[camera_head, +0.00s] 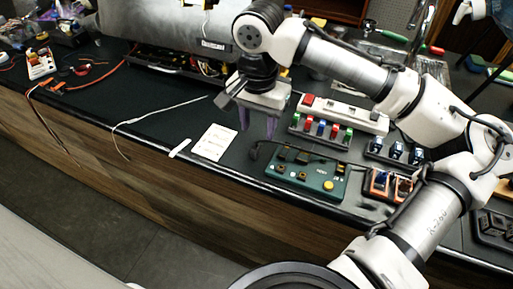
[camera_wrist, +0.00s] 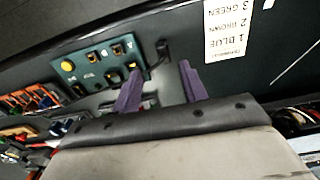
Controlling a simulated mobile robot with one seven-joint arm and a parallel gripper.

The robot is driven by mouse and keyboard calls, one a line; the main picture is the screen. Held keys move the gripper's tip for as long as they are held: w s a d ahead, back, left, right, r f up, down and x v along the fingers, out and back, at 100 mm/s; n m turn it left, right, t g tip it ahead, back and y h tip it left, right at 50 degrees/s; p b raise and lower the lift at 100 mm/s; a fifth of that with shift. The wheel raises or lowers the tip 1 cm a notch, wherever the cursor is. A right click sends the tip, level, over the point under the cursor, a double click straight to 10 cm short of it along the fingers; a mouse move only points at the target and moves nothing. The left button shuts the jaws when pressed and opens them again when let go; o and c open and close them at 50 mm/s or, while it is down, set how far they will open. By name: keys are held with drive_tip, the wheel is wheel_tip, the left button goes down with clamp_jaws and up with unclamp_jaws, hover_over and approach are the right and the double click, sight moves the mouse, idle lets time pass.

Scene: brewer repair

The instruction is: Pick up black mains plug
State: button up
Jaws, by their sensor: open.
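A small black piece that looks like the mains plug (camera_head: 253,153) lies on the dark bench top at the left end of the green test box (camera_head: 328,184). A black lead runs from it along the box's back edge. In the wrist view the black piece (camera_wrist: 163,48) shows beside the green box (camera_wrist: 92,64), beyond and between my fingertips. My gripper (camera_head: 257,123) points down above the bench, behind the black piece in the head view. Its purple fingers (camera_wrist: 159,70) are apart with nothing between them. Its pins cannot be made out.
A white printed card (camera_head: 214,142) lies left of the plug. A white power strip (camera_head: 345,113) with a red switch and a rack of coloured parts (camera_head: 320,131) stand right of my gripper. A grey machine (camera_head: 165,25) stands behind. The bench's front edge is close.

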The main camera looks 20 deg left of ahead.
sight(256, 145)
drive_tip(key=shift+a+f+p, duration=0.15)
drive_tip(key=shift+f+p, duration=0.3)
drive_tip(key=shift+f, duration=1.45)
drive_tip(key=shift+a+f+p, duration=0.15)
drive_tip(key=shift+f+p, duration=0.25)
drive_tip(key=shift+f, duration=1.45)
clamp_jaws()
